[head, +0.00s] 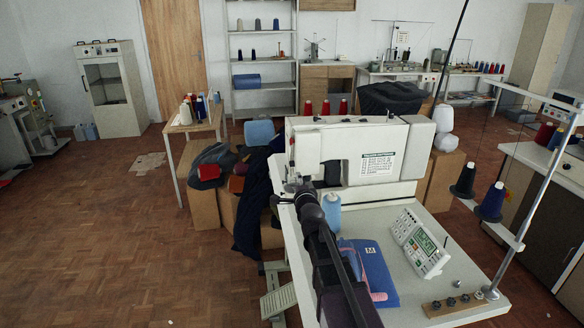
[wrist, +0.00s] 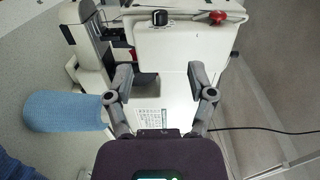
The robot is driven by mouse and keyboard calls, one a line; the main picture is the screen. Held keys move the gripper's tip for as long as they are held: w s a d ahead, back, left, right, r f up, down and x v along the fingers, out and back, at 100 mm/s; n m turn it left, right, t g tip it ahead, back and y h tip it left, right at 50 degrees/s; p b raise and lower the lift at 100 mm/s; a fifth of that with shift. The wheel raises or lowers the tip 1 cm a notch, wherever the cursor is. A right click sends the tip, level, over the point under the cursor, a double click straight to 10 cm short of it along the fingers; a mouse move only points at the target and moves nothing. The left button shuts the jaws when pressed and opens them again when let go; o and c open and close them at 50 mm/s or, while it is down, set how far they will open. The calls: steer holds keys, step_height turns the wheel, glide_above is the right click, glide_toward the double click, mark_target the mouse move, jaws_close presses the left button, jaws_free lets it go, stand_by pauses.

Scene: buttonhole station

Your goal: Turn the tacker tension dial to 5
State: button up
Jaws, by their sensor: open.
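The tacker is a white machine (head: 347,140) on a pale table (head: 425,215); it also fills the middle of the wrist view (wrist: 180,85). At the top of the wrist view a black knob (wrist: 160,17) sits on the machine head, with a red knob (wrist: 218,17) to its right. I cannot tell for sure which is the tension dial, and no number is readable. My gripper (head: 296,184) is in front of the machine's left end. In the wrist view its fingers (wrist: 159,75) are spread and empty, apart from both knobs.
A wooden block with several dark knobs (head: 453,303) is at the front right. Dark cloth (head: 256,205) hangs left of the machine.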

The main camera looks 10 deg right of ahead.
mark_target(291, 166)
steer(key=shift+w, duration=0.1)
steer(key=w, duration=1.3)
steer(key=shift+w+f+b, duration=0.3)
steer(key=shift+f, duration=0.05)
jaws_close()
